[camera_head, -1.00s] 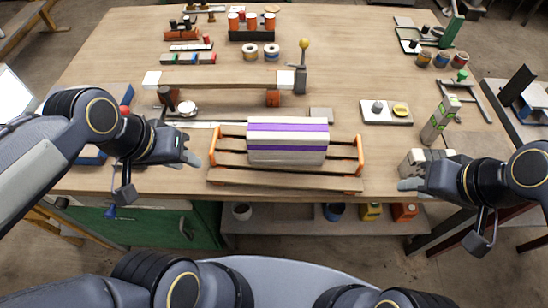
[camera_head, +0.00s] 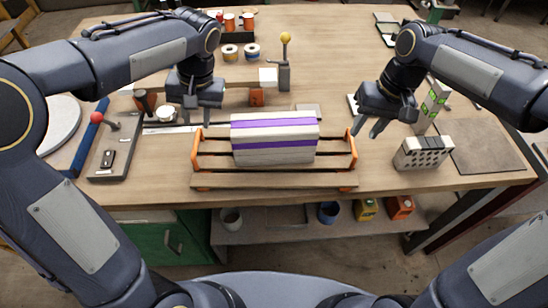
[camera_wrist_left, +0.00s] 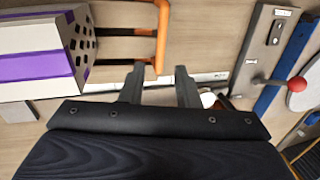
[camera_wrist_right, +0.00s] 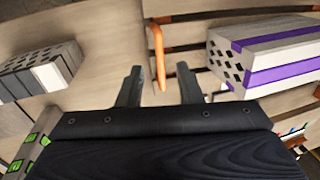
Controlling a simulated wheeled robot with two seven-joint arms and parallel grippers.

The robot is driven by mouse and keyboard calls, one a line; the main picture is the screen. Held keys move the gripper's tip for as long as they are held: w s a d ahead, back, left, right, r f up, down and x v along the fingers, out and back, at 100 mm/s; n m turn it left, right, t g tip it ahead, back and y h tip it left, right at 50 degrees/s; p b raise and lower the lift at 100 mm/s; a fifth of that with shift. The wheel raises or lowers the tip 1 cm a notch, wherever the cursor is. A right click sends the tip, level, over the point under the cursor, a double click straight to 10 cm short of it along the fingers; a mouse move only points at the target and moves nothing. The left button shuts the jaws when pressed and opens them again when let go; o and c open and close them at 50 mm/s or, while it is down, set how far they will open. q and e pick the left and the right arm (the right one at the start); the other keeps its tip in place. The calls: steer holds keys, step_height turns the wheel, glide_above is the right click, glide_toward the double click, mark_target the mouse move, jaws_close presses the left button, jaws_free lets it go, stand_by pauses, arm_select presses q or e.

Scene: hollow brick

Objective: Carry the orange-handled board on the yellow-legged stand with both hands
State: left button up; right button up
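A wooden slatted board (camera_head: 270,181) with an orange handle at each end lies on the table and carries a white hollow brick (camera_head: 275,137) with purple stripes. My left gripper (camera_head: 200,124) is open above the left handle (camera_head: 196,150). In the left wrist view that handle (camera_wrist_left: 163,35) lines up between the fingers. My right gripper (camera_head: 367,128) is open above the right handle (camera_head: 353,150). In the right wrist view it (camera_wrist_right: 158,50) lies between the fingers. Neither gripper visibly holds a handle. I see no clearly yellow-legged stand.
A raised plank with white ends (camera_head: 268,76) on orange-brown legs stands behind the brick, partly hidden by my left arm. A grey perforated block (camera_head: 422,153) is right of the board. A grey plate with a red-knobbed lever (camera_head: 112,150) is at left.

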mark_target(197, 137)
arm_select(q)
steer(key=shift+f, duration=0.1)
